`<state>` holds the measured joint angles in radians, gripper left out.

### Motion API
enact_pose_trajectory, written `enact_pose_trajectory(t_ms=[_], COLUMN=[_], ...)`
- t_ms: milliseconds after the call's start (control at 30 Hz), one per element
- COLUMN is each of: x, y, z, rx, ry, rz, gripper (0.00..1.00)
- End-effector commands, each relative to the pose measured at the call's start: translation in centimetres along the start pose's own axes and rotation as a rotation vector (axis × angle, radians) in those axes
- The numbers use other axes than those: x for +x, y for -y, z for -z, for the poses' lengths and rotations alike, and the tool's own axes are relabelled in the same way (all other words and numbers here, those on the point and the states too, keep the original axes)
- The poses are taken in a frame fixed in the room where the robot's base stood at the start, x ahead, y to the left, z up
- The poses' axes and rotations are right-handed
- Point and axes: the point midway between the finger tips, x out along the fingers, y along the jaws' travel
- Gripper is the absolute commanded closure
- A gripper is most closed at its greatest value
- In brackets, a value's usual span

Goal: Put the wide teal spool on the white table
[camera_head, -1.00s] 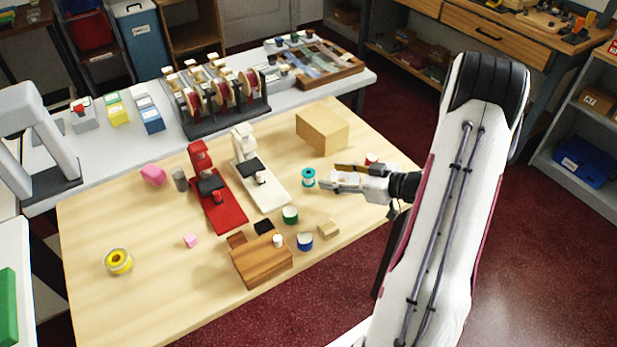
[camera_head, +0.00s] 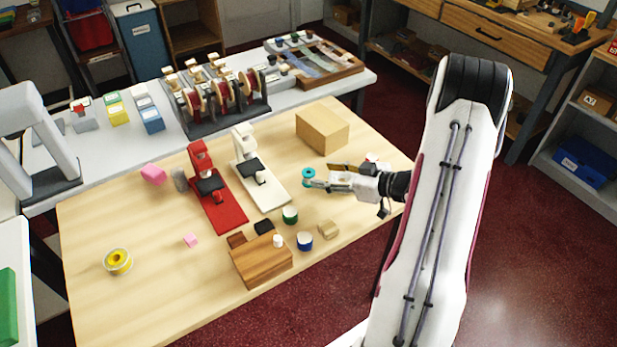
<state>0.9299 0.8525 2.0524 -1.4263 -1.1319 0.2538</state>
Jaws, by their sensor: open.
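The teal spool (camera_head: 308,173) stands upright on the wooden table, right of the white stand. Its top flange shows, and its lower part is partly hidden by a finger. My gripper (camera_head: 321,177) reaches in from the right, with its fingers open. The near finger's tip overlaps the spool's lower edge in the picture; the far finger lies behind and to the right. I cannot tell whether they touch the spool. A long white table (camera_head: 328,94) runs behind the wooden table, and another white surface (camera_head: 28,262) shows at the left edge.
The wooden table (camera_head: 140,225) also bears a white stand (camera_head: 274,197), a red stand (camera_head: 226,216), a tan block (camera_head: 322,128), green (camera_head: 290,214) and blue (camera_head: 305,241) spools, a wooden box (camera_head: 262,264) and a yellow roll (camera_head: 118,261). A spool rack (camera_head: 225,118) occupies the long white table.

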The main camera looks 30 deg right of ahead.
Motion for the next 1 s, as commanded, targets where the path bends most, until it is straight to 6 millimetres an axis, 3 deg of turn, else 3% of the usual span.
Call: enact_pose_trajectory(t_ms=[267, 700, 1000], x=[0.4, 4.6, 5.2], y=[0.1, 0.3, 0.3], z=[0.0, 0.1, 0.1], rx=[-0.001, -0.001, 0.0], ry=[0.0, 0.0, 0.0], rz=[0.001, 0.001, 0.0], gripper=[0.53, 0.53, 0.53])
